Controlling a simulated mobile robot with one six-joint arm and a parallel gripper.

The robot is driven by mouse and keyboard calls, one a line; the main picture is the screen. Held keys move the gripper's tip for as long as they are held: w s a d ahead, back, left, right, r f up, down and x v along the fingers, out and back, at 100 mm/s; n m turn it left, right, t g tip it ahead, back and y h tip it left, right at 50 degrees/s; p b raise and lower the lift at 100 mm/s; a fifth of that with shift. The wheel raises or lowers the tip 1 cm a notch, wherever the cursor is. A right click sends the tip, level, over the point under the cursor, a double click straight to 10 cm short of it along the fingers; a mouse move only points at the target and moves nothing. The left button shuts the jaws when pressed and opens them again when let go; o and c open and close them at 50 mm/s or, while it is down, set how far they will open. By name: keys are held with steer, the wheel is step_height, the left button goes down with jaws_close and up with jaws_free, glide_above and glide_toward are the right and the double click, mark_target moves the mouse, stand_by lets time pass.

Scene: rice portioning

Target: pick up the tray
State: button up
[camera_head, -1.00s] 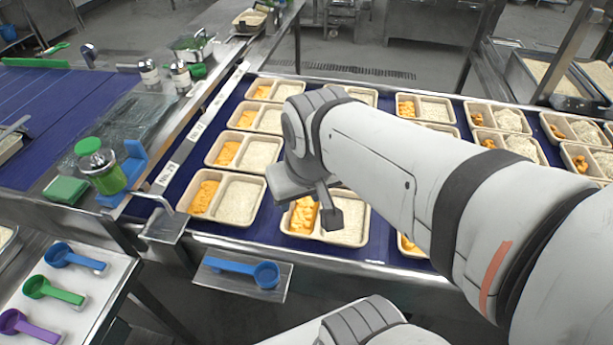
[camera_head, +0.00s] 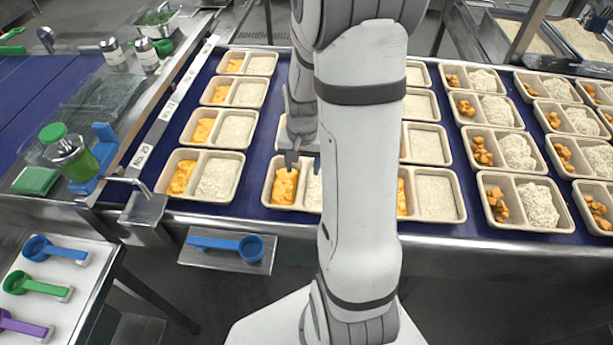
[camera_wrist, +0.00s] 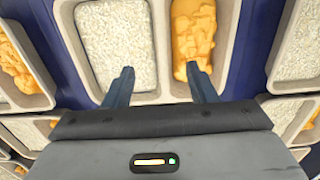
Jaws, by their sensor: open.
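A beige two-compartment tray (camera_head: 287,208) sits in the front row on the blue conveyor, with orange pieces on its left side and white rice on its right; my arm hides its right part. My gripper (camera_head: 298,158) is open at the tray's far edge. In the wrist view, the open gripper (camera_wrist: 161,86) points at the tray, with the tray's divider (camera_wrist: 161,40) between the fingers. One finger is over the rice side and the other over the orange side. I cannot tell whether the fingers touch the tray.
More filled trays stand close on both sides, such as one to the left (camera_head: 203,153) and one to the right (camera_head: 437,220). A blue scoop (camera_head: 248,248) rests on a small shelf in front. A green-lidded jar (camera_head: 70,155) stands at left.

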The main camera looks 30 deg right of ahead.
mark_target(302, 182)
steer(key=shift+w+a+f+p, duration=0.1)
steer(key=shift+f+p, duration=0.75)
steer(key=shift+f, duration=3.1)
steer(key=shift+c, duration=0.3)
steer(key=c, duration=1)
